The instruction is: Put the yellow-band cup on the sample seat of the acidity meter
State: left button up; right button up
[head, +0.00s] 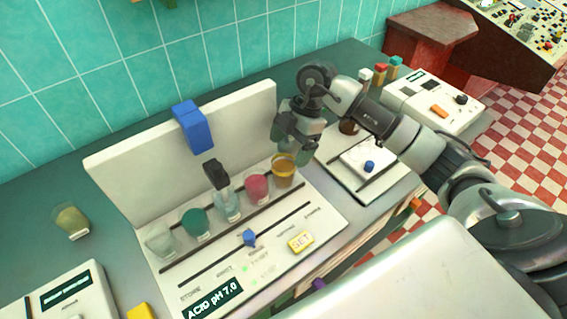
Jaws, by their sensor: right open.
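The acidity meter (330,212) is a white device with a tall back panel and a display reading "ACID pH 7.0". A row of cups stands on it. The cup at the row's right end (283,172) has amber contents and a yellow band near its top; it looks like the yellow-band cup. A clear cup (229,208) stands mid-row below a dark probe (216,175); which spot is the sample seat I cannot tell for sure. My right gripper (298,146) is open, just above and behind the amber cup, apparently apart from it. My left gripper is out of view.
Beside the amber cup stands a pink cup (257,189); further left are a green cup (195,223) and a pale cup (160,241). An olive cup (72,222) stands on the counter at left. A white scale-like device (350,178) is at right.

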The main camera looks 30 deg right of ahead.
jog(key=v, duration=0.5)
jog(key=shift+d+r+b, duration=0.1)
jog(key=shift+r+b, duration=0.15)
jog(key=shift+b, duration=0.05)
jog(key=shift+s+f, duration=0.1)
jog(key=shift+s, duration=0.05)
